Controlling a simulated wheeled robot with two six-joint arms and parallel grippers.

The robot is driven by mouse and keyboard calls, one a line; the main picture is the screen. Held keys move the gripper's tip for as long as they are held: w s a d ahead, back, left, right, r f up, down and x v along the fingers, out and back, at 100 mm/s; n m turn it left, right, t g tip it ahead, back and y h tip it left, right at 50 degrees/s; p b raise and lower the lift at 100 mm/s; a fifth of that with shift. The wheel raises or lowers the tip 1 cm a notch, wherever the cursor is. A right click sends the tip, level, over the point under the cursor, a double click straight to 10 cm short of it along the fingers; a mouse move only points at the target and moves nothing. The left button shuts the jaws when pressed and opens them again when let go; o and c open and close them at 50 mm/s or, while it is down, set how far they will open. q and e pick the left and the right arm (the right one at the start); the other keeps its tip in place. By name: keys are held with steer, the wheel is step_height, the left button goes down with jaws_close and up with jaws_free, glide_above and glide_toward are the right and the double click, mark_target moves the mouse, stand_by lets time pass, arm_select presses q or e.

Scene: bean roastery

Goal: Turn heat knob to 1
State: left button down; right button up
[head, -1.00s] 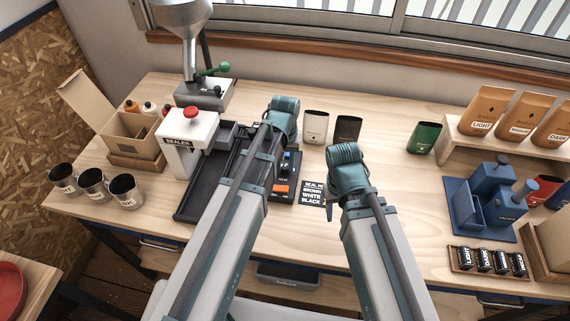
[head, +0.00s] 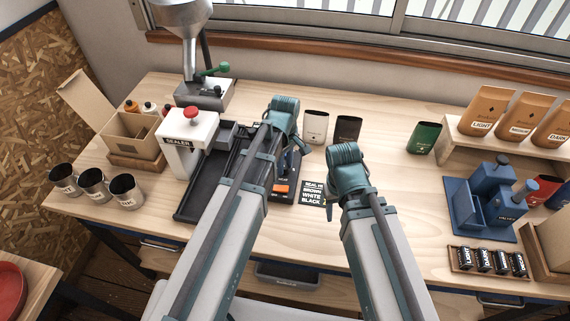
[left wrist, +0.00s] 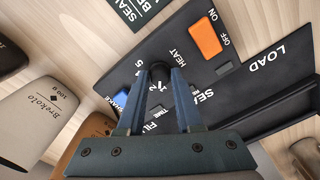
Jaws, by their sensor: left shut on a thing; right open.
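The heat knob (left wrist: 160,68) is a small dark round knob on the black control panel (left wrist: 255,82), with the word HEAT printed beside it. My left gripper (left wrist: 160,76) is shut on it in the left wrist view, with a blue finger on each side. Part of the number scale shows between the fingers, but the knob's pointer cannot be read. In the head view my left gripper (head: 297,150) is over the panel, and it hides the knob. My right gripper (head: 329,202) is open and empty to the right of the panel, its fingers mostly hidden by its arm.
An orange on/off switch (left wrist: 205,40) and a blue button (left wrist: 121,99) flank the knob. The white sealer (head: 188,150) stands left of my left arm. Pouches (head: 316,127) stand behind.

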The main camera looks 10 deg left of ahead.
mark_target(285, 167)
arm_select(q)
steer(key=shift+n, duration=1)
steer(key=c, duration=0.6)
jaws_free()
step_height(285, 167, up, 14)
steer(key=p, duration=1.3)
steer(key=shift+f+p, duration=0.1)
steer(key=shift+p, duration=0.3)
arm_select(e)
step_height(285, 167, up, 14)
steer(key=shift+f, duration=0.1)
